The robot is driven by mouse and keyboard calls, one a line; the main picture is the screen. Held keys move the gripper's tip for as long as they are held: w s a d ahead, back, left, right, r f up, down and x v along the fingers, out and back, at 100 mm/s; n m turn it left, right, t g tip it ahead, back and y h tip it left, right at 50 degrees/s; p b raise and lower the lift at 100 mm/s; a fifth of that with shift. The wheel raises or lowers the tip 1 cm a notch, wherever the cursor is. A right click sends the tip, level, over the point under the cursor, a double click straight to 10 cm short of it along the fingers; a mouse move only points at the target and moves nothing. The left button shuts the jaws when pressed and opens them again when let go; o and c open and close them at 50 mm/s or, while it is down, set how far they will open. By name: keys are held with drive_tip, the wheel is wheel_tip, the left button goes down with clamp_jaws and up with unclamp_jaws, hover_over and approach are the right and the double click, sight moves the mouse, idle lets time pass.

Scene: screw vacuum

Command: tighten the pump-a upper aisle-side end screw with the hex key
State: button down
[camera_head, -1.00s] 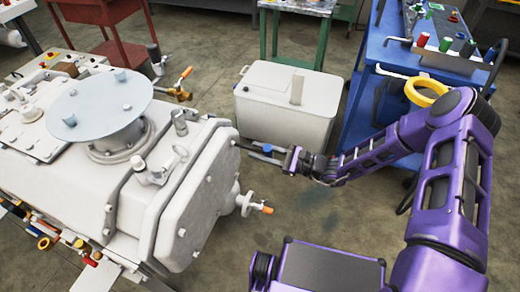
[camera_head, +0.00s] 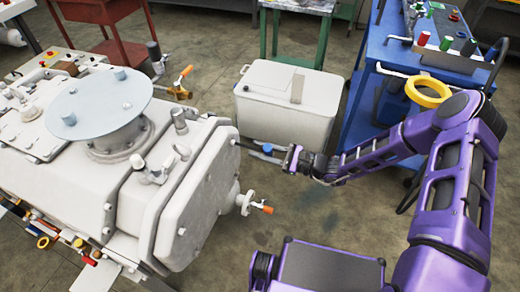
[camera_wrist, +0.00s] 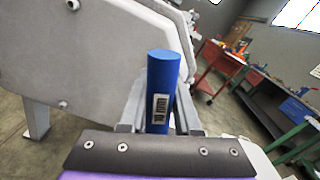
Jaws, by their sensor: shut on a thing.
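The pump (camera_head: 110,165) is a large pale grey machine at the left in the head view, with a flat end plate (camera_head: 207,190) on its right side. The end plate also shows in the wrist view (camera_wrist: 75,60), with a screw (camera_wrist: 73,4) near its top. My gripper (camera_head: 275,151) is at the upper part of the end plate, shut on the blue-handled hex key (camera_wrist: 163,85). In the head view the key's blue part (camera_head: 267,148) shows between the fingers, and its dark shaft (camera_head: 248,146) reaches toward the plate edge. The tip's contact with a screw cannot be made out.
A valve handle with an orange grip (camera_head: 258,207) sticks out from the end plate below my gripper. A pale bin (camera_head: 287,110) stands behind my gripper. A blue cart (camera_head: 365,115) with tools stands at the right. Floor is open in front.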

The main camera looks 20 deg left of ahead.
drive_tip(key=shift+s+d, duration=0.2)
drive_tip(key=shift+d, duration=2.25)
